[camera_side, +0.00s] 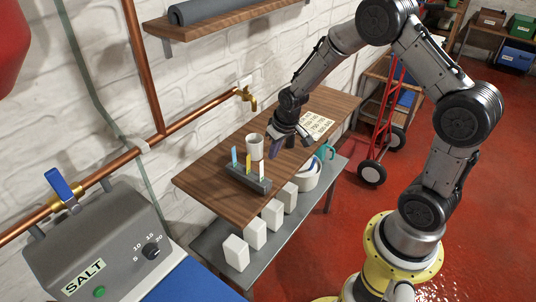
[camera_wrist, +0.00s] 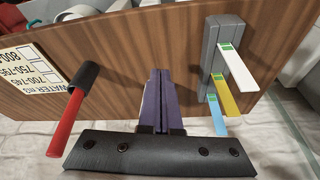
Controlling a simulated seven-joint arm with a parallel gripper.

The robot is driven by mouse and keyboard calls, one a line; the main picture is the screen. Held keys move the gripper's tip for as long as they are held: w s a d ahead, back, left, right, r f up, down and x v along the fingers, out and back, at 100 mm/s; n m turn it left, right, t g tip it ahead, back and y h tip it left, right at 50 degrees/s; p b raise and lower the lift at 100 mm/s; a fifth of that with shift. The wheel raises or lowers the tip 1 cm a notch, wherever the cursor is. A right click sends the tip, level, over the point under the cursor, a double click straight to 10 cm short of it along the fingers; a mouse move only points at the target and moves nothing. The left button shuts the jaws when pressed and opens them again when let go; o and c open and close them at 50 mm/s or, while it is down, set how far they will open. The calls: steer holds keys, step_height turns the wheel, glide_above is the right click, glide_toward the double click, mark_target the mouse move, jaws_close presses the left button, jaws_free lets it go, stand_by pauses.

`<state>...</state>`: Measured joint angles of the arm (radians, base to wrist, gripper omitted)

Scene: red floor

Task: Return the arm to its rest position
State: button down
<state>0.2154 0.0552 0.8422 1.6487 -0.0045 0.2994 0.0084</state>
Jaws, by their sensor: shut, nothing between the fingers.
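My gripper (camera_side: 277,147) hangs above the wooden table (camera_side: 210,182), close to the right end of the strip holder in the side view. In the wrist view its two dark purple fingers (camera_wrist: 157,98) are together with nothing between them. My arm reaches in from the yellow base at the right and bends down over the table. The dark holder (camera_side: 247,179) stands on the table with a blue, a yellow and a white strip upright in it; it also shows in the wrist view (camera_wrist: 209,55), to the right of the fingers and apart from them.
A red rod with a black end (camera_wrist: 69,112) is left of the fingers. A printed sheet (camera_side: 317,125) lies on the table. White blocks (camera_side: 255,233) and a white bucket (camera_side: 307,175) are on the lower shelf. A brass tap (camera_side: 246,95) juts from the wall.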

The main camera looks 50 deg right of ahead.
steer(key=s+a+r+n+t, duration=0.1)
steer(key=s+a+r+t, duration=0.15)
steer(key=r, duration=0.95)
steer(key=s+a+r+n+t, duration=0.1)
steer(key=s+a+r, duration=0.25)
steer(key=r, duration=0.75)
steer(key=s+a+r, duration=0.2)
steer(key=s+r, duration=0.2)
steer(key=s, duration=0.5)
steer(key=s+a+f+g, duration=0.1)
steer(key=s+f, duration=0.3)
steer(key=s, duration=0.6)
steer(key=shift+n+y, duration=0.3)
steer(key=shift+y, duration=0.1)
